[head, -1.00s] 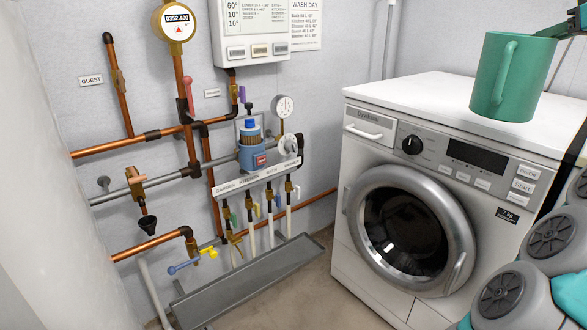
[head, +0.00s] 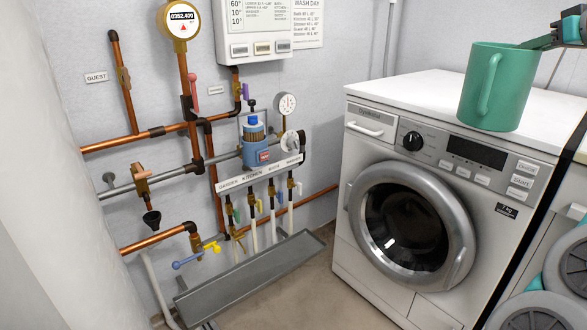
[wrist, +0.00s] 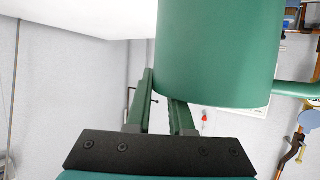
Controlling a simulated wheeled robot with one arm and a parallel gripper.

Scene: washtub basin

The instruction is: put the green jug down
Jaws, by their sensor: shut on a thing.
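The green jug (head: 496,88) is upright in the head view, in front of or over the white top of the washing machine (head: 420,88), near its front edge. Its handle faces left and towards the viewer. My gripper (head: 541,42) is shut on the jug's rim at the right side. In the wrist view the jug (wrist: 217,50) fills the upper middle, its far end cut off by the frame. The gripper fingers (wrist: 162,92) are at its rim. I cannot tell whether the jug's base touches the machine top.
The machine top left of the jug is bare. Copper pipes (head: 150,135), a blue filter (head: 255,150) and a round meter (head: 181,18) are on the wall at left. A grey trough (head: 250,275) lies below them. A control box (head: 258,30) hangs above.

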